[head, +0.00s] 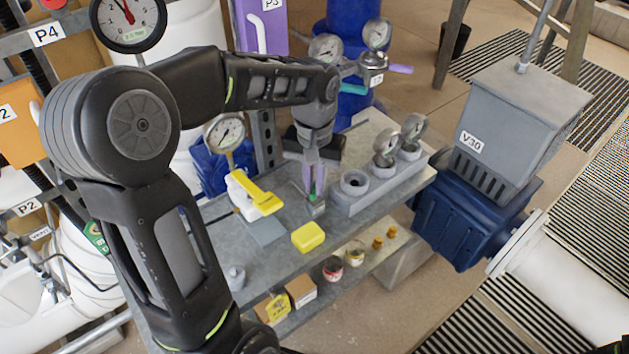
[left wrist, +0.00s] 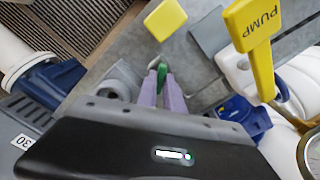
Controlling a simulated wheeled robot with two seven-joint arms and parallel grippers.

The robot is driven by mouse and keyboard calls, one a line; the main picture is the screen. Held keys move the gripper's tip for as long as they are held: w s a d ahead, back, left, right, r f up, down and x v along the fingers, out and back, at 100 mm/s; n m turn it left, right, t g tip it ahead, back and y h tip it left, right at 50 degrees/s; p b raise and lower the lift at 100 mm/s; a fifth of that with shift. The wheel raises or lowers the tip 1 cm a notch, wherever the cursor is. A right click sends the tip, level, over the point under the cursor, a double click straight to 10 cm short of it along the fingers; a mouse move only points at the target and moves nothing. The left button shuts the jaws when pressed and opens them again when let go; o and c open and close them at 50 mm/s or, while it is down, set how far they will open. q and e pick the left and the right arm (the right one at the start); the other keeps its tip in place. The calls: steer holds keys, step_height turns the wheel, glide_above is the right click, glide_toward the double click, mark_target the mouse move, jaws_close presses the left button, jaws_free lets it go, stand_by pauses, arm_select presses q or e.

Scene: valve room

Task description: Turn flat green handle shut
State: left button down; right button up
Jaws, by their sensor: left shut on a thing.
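The flat green handle (head: 313,187) is small and sits on a small grey metal body (head: 317,209) on the grey bench. My left gripper (head: 314,182) reaches down over it with its purple fingers shut on the handle. In the left wrist view, the green handle (left wrist: 162,73) shows between the tips of the two purple fingers of my left gripper (left wrist: 162,82). The fingers hide part of the handle, so its exact angle is hard to tell. My right gripper is not seen.
A grey block with round sockets and gauges (head: 372,187) stands close right of the gripper. A yellow PUMP handle (head: 258,194) and a yellow block (head: 308,237) are to the left and front. A lower shelf (head: 345,277) holds small items.

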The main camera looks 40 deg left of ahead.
mark_target(314, 187)
arm_select(q)
steer(key=m, duration=0.7)
stand_by(0.5)
steer(key=c, duration=1.5)
jaws_free()
steer(key=shift+r, duration=0.1)
step_height(314, 187, up, 8)
steer(key=shift+f, duration=0.15)
